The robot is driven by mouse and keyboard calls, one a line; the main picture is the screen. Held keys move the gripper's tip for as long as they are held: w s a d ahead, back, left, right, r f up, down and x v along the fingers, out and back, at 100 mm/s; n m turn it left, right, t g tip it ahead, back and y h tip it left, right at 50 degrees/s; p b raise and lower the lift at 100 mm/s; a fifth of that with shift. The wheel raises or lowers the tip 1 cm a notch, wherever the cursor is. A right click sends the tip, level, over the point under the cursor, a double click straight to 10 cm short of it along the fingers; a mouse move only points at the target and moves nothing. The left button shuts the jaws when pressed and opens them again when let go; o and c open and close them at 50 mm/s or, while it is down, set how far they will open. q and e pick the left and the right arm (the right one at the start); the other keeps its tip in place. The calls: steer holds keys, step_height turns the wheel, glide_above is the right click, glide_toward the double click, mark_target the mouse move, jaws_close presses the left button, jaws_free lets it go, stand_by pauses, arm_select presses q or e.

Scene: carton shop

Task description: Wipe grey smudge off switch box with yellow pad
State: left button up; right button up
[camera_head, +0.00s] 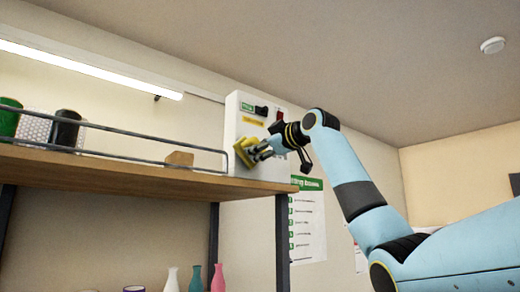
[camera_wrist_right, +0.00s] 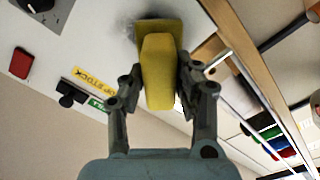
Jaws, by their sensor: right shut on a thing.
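The switch box (camera_head: 236,106) is a white box on the wall above the shelf's right end; its face fills the upper left of the right wrist view (camera_wrist_right: 90,40). My right gripper (camera_head: 253,151) is shut on the yellow pad (camera_wrist_right: 158,72), with one finger on each side of it. The pad also shows in the head view (camera_head: 243,153), against or very near the lower part of the box face. A grey smudge (camera_wrist_right: 124,27) shows beside the pad's far end in the wrist view, partly hidden by the pad. My left gripper is not in view.
The box carries a red button (camera_wrist_right: 20,63), a black switch (camera_wrist_right: 69,95) and a yellow label (camera_wrist_right: 95,82). A wooden shelf (camera_head: 125,175) with a metal rail, a green can (camera_head: 9,117) and a dark can (camera_head: 66,128) stands left. A poster (camera_head: 307,220) hangs below right.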

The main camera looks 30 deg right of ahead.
steer(key=shift+w, duration=0.35)
steer(key=shift+d, duration=3.6)
steer(key=shift+a, duration=3.8)
steer(key=shift+d, duration=0.1)
steer(key=shift+d, duration=0.1)
